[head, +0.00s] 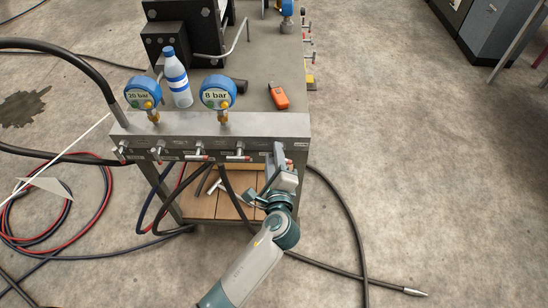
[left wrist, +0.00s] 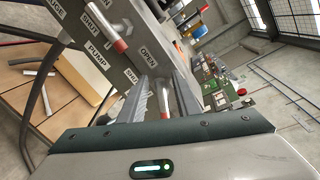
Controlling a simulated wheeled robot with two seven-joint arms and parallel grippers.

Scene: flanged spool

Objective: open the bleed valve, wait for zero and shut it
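A grey manifold block (head: 215,124) runs along the front of the bench, with several T-handled valves on its front face. My left gripper (head: 279,154) is at the block's right end. In the left wrist view its two fingers (left wrist: 158,92) stand apart on either side of a valve lever with a reddish tip (left wrist: 160,101); gaps show beside it. That valve's label is hidden. A neighbouring lever (left wrist: 120,46) sits between SHUT and OPEN labels, with PUMP beside it. Two blue gauges, marked 20 bar (head: 142,92) and 8 bar (head: 218,92), stand on the block; their needles are unreadable.
A water bottle (head: 177,78) and an orange device (head: 279,96) are on the bench top behind the block. A wooden shelf (head: 200,204) is below. Red and dark hoses (head: 75,235) lie on the left floor; a black hose (head: 352,225) runs down right.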

